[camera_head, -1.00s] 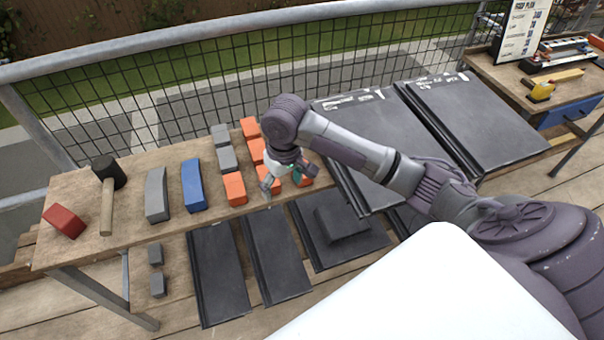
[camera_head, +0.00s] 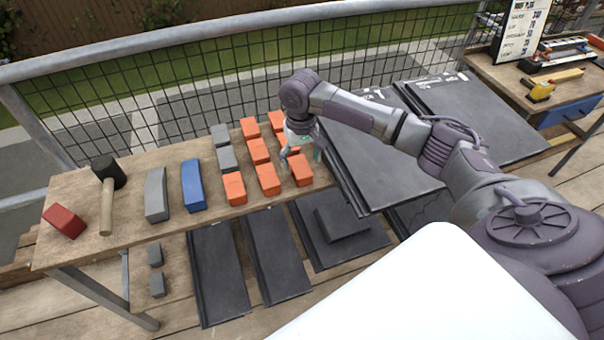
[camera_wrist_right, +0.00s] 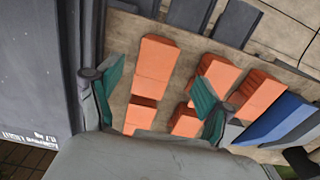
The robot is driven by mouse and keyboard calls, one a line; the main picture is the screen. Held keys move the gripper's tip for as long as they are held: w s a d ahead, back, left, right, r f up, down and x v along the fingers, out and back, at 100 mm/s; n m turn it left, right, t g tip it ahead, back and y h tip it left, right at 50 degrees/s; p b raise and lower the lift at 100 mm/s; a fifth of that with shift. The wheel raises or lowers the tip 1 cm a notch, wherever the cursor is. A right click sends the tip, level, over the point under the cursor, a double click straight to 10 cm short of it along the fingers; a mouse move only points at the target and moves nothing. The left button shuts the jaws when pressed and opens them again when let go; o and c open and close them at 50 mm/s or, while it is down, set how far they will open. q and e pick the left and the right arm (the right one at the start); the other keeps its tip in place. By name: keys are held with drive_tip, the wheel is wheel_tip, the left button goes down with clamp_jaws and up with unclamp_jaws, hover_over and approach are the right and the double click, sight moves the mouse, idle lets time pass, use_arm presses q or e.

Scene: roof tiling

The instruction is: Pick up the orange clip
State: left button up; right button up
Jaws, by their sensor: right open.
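Several orange clips stand in rows on the wooden bench; the front right one (camera_head: 300,170) is closest below my right gripper (camera_head: 301,157). In the right wrist view, an orange clip (camera_wrist_right: 153,68) shows between and beyond the two green-padded fingers of my right gripper (camera_wrist_right: 160,78). Another orange clip (camera_wrist_right: 140,115) sits closer to the palm, partly hidden by it. The fingers are spread wide and hold nothing. I cannot tell whether they touch a clip. My left gripper is in neither view.
Grey and blue blocks (camera_head: 193,186), a mallet (camera_head: 107,190) and a red block (camera_head: 64,221) lie left on the bench (camera_head: 130,222). Dark roofing panels (camera_head: 375,150) stand close right of the clips. A mesh railing (camera_head: 200,95) runs behind.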

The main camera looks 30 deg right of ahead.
sight(303, 171)
drive_tip(key=f, duration=0.5)
drive_tip(key=shift+s+d, duration=0.1)
drive_tip(key=shift+d, duration=0.1)
drive_tip(key=c, duration=1.2)
